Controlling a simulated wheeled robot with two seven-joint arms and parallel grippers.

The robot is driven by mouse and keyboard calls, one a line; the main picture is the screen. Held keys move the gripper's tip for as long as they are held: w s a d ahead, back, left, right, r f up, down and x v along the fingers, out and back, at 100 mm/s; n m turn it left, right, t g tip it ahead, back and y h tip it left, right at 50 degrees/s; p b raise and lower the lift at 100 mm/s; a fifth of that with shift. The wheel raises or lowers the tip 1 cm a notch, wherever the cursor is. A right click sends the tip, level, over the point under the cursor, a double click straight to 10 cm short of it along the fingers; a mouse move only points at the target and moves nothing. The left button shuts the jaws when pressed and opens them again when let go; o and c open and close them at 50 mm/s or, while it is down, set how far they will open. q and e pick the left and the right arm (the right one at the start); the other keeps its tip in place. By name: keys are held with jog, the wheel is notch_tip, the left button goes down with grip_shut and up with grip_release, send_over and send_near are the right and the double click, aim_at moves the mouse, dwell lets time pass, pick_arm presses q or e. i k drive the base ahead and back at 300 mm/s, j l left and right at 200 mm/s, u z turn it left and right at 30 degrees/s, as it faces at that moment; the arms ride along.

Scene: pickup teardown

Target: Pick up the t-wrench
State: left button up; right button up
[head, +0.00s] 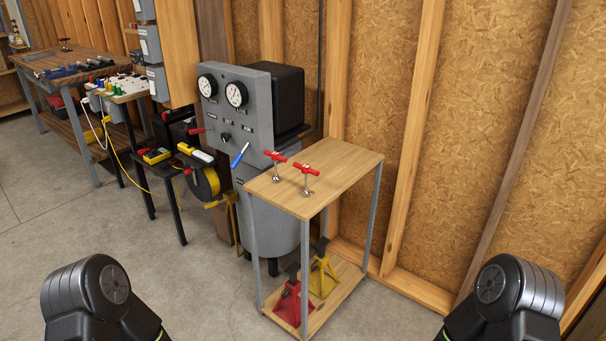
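Two T-shaped tools with red crossbar handles stand upright on the wooden top of a small two-level table (345,158). One T-wrench (306,170) is nearer the front edge, and the other red-handled T-tool (276,158) stands just behind it to the left. Their metal shafts end in round bases or sockets on the tabletop. I cannot tell from this view whether both are the same tool. Dark rounded links of my two arms show at the bottom left and bottom right. Neither of my grippers is in view.
A grey gauge panel (260,85) with a tank stands behind the table. Red (290,303) and yellow (322,275) jack stands sit on its lower shelf. Floor in front is clear.

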aim_at(306, 169)
jog(key=l+u, duration=0.1)
jog(key=u, duration=0.4)
jog(key=i+l+u, duration=0.1)
jog(key=u, duration=0.35)
jog(key=l+u, duration=0.15)
jog(key=u, duration=0.35)
jog(key=l+u, duration=0.2)
jog(key=l, duration=0.25)
jog(key=k+l+u, duration=0.1)
jog(key=l+u, duration=0.15)
jog(key=l, duration=0.2)
jog(key=k+l+u, duration=0.2)
jog(key=l, duration=0.2)
jog(key=l+u, duration=0.2)
jog(key=l, duration=0.25)
jog(key=k+l, duration=0.1)
jog(key=l, duration=0.2)
jog(key=k+l, duration=0.15)
jog(key=l, duration=0.15)
